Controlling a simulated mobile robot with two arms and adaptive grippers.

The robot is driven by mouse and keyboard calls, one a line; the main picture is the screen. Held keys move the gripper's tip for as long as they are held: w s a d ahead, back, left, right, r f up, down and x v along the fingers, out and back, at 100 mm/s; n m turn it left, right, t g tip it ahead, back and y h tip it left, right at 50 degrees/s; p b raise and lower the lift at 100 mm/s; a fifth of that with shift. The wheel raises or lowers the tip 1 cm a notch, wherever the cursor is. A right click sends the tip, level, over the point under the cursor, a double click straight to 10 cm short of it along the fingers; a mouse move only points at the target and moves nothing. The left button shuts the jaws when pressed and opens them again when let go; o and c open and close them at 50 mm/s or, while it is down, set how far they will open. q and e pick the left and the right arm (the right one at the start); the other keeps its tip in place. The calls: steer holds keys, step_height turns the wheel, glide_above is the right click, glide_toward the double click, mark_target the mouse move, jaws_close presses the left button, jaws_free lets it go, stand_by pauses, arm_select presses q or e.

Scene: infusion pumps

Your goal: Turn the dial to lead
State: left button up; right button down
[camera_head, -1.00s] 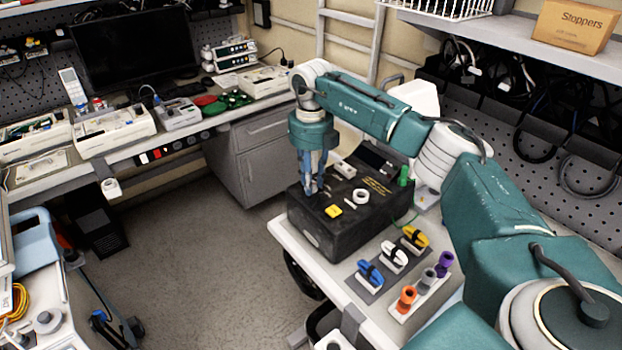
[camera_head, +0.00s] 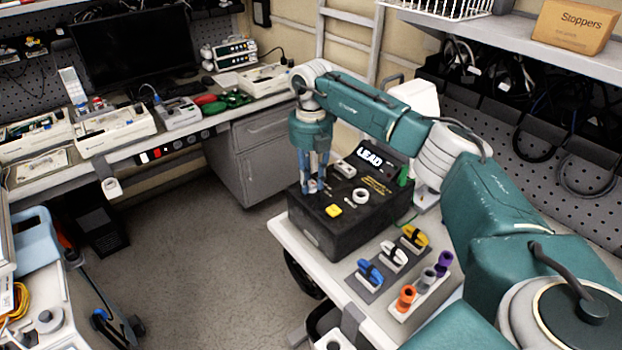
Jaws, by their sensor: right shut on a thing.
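A black box-shaped device (camera_head: 318,232) stands on a white table, and its screen (camera_head: 370,158) reads "LEAD". My right gripper (camera_head: 313,188) points straight down over the left part of the device's top. It is shut on the dial, which its fingers mostly hide. A yellow button (camera_head: 333,210) and a white ring-shaped part (camera_head: 361,196) are on the top beside the gripper. My left gripper is not in view.
Blue, white and yellow clips (camera_head: 392,254) sit on a grey mat in front of the device. Orange, grey and purple plugs (camera_head: 428,278) stand in a white holder next to them. A green part (camera_head: 403,174) is at the device's right edge. Open floor lies to the left.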

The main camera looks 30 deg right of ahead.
mark_target(311, 182)
steer(key=shift+w+r, duration=0.1)
steer(key=shift+r, duration=0.05)
steer(key=c, duration=1.4)
jaws_free()
steer(key=shift+c, duration=0.2)
step_height(311, 182, up, 12)
